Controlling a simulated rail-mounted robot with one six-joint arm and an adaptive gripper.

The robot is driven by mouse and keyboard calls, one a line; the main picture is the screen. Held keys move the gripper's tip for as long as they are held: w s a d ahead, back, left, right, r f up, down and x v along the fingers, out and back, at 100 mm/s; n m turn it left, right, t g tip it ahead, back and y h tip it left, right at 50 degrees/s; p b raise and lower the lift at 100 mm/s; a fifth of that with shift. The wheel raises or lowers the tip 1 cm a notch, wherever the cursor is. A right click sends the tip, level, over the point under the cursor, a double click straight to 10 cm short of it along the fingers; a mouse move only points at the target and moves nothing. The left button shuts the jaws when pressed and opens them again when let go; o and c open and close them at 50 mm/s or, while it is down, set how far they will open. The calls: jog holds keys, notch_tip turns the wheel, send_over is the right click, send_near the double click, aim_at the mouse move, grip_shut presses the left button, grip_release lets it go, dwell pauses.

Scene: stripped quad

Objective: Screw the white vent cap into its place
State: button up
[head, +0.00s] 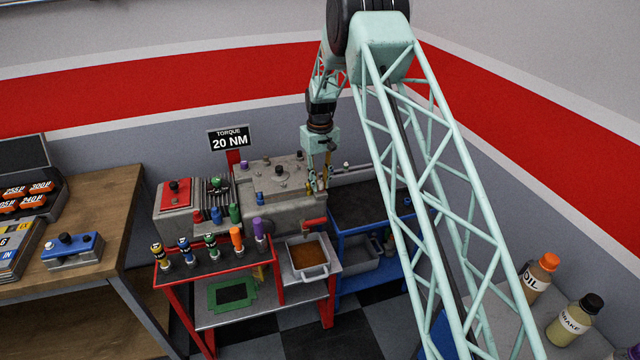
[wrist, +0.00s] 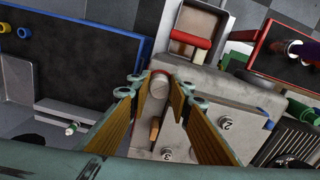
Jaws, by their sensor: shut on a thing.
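My gripper (head: 318,188) is at the right end of the grey engine block (head: 285,205) in the head view. In the wrist view my gripper (wrist: 156,84) has its two fingers closed on a pale, round-topped piece (wrist: 158,88), which I take to be the white vent cap. The fingers hide its sides. In the head view the cap is too small and too covered to make out. Its underside is hidden, so I cannot tell whether it touches a threaded seat.
A blue-framed bench (head: 365,205) stands right of the block, with a small white-and-green piece (wrist: 72,128) near its edge. A drain pan (head: 308,258) sits below a red tap (head: 314,222). Several coloured-handled tools stand on the red rack (head: 200,268). A torque sign reads 20 NM (head: 229,138).

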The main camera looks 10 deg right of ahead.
jog(key=o, duration=0.7)
jog(key=shift+o, duration=0.2)
jog(key=shift+n, duration=0.4)
jog(key=shift+n+b, duration=0.35)
jog(key=shift+n, duration=0.35)
jog(key=shift+n, duration=0.3)
jog(key=shift+n, duration=0.9)
jog(key=shift+d+n+b, duration=0.1)
jog(key=shift+n+b, duration=0.2)
jog(key=shift+b, duration=0.05)
jog(key=shift+w+n, duration=0.1)
jog(key=shift+n, duration=0.6)
